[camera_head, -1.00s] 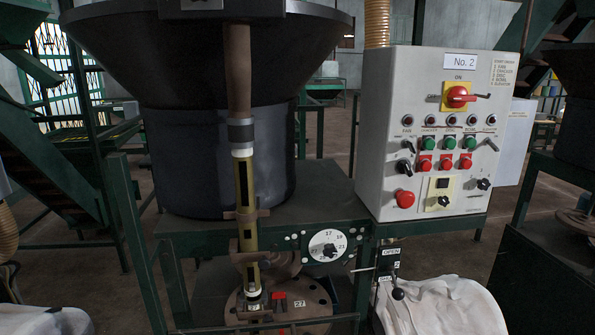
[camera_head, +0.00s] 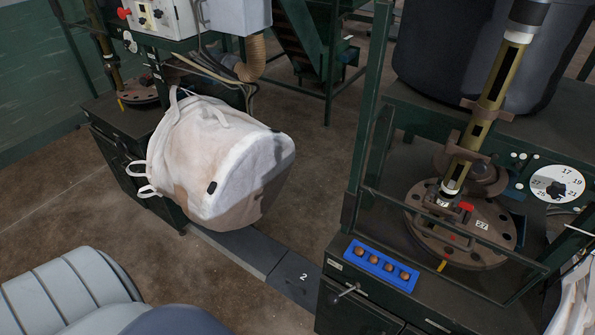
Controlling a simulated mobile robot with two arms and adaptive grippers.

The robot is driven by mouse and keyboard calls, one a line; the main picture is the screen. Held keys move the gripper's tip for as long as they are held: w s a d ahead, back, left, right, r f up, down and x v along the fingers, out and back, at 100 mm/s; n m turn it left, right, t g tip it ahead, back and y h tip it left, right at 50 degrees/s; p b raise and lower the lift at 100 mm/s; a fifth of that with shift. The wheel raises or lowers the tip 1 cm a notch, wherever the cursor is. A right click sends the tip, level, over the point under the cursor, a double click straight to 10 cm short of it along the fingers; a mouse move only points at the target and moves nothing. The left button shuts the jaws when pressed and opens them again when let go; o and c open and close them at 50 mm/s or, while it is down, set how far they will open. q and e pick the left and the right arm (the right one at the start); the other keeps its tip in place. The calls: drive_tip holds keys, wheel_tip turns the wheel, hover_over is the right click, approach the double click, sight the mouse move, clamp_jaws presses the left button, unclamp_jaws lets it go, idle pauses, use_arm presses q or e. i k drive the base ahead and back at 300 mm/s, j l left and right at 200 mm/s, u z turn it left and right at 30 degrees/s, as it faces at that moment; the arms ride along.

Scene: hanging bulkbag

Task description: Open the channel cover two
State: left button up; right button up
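Neither of my grippers shows in this view.
A white bulk bag (camera_head: 215,160) hangs above the channel's far end. A cabinet with a handle (camera_head: 346,291) and a blue tray of round knobs (camera_head: 381,266) stands right of the cover. Open brown floor (camera_head: 60,205) lies to the left.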

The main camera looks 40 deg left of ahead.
sight(295, 273)
drive_tip(key=u, duration=1.05)
